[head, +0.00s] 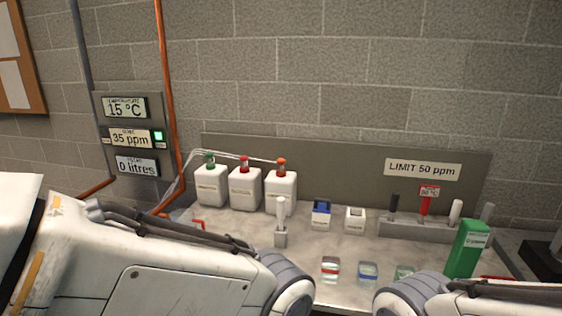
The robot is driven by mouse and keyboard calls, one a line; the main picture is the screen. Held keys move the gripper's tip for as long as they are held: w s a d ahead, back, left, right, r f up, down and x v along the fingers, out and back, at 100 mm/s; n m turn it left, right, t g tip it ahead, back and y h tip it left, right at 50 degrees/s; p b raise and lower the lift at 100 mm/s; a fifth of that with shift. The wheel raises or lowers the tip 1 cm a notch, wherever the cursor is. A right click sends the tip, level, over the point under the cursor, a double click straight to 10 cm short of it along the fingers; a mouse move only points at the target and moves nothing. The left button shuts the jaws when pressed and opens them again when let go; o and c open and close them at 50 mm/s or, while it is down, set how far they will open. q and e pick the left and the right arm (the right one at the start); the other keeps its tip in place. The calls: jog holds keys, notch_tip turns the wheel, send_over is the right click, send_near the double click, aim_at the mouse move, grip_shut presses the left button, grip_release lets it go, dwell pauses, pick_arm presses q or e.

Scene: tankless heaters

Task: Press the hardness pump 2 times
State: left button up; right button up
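Three white bottles with coloured pump tops stand in a row at the back of the bench: one with a green top (210,185), one with a red top (244,187) and one with an orange-red top (281,188). Their labels are too small to read, so I cannot tell which is the hardness pump. My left arm crosses the lower left and my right arm enters at the lower right. Neither gripper is in view.
A white-topped grey holder (281,225) stands in front of the bottles. Blue (321,215) and white (355,220) boxes, small jars (330,270), a grey rack (418,228) and a green carton (467,250) share the bench (310,243). A panel (130,137) reads 15 °C, 35 ppm, 0 litres.

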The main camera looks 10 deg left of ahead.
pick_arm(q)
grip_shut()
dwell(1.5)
